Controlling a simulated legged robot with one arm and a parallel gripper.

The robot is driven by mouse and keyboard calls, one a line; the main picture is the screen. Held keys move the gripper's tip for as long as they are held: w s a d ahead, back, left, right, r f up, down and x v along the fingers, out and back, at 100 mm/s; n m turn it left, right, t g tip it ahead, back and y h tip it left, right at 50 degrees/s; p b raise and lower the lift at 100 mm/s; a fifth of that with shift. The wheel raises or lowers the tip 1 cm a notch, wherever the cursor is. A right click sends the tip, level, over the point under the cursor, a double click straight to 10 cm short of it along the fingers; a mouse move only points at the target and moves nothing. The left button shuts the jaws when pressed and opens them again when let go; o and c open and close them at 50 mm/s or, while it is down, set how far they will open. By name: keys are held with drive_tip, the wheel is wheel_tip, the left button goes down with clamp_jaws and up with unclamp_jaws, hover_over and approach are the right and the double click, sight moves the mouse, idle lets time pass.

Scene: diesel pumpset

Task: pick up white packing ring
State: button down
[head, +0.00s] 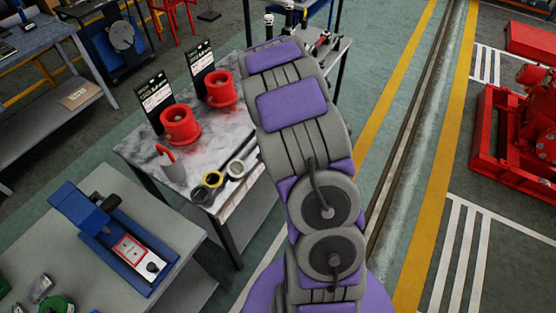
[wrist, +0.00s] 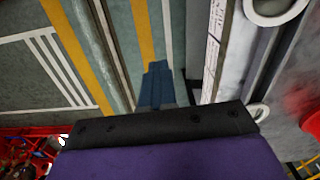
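In the wrist view a pale ring (wrist: 271,24) is cut off by the top right edge, and a smaller pale round rim shows lower down; I cannot tell for sure which ring each is. My gripper (wrist: 156,72) shows as a narrow dark blue finger part, apart from the rings and holding nothing visible. Its opening cannot be made out. My arm hides it in the head view.
Two red flanged parts (head: 180,126) and black label cards (head: 155,97) stand on the worktable. A bench with a blue device (head: 125,250) stands at lower left. Red machinery (head: 520,125) is at right; the striped floor between is clear.

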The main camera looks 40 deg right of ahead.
drive_tip(key=c, duration=1.8)
unclamp_jaws()
drive_tip(key=o, duration=1.4)
drive_tip(key=shift+r, duration=0.1)
